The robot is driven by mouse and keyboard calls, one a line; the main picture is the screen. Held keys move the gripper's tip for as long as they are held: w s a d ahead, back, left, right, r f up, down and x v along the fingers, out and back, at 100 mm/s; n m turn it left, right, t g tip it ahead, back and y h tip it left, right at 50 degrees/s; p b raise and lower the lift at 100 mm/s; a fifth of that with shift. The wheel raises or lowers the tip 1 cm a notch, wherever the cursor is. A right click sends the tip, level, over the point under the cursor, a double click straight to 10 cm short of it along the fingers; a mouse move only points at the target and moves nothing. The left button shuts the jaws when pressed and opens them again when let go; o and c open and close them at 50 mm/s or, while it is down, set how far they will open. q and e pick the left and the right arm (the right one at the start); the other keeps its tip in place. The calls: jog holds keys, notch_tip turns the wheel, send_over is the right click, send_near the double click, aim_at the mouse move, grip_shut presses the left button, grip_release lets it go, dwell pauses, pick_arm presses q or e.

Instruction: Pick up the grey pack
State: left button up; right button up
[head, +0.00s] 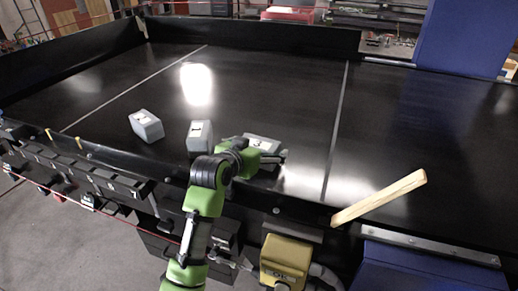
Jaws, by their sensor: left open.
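Three grey packs lie on the black conveyor (270,75) in the head view. One grey pack (146,125) is on the left and lies at an angle. A second grey pack (200,133) is in the middle, just behind my arm. A third grey pack (263,142) is on the right, with its near part hidden by my left gripper (280,158). The left gripper is open, its dark fingers pointing right at the near side of this third pack. I cannot tell whether they touch it. My right gripper is not in view.
A yellow box (285,262) hangs below the rim.

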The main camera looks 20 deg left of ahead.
pick_arm(q)
jog(key=shift+s, duration=0.1)
jog(key=c, duration=1.5)
jog(key=shift+r, duration=0.1)
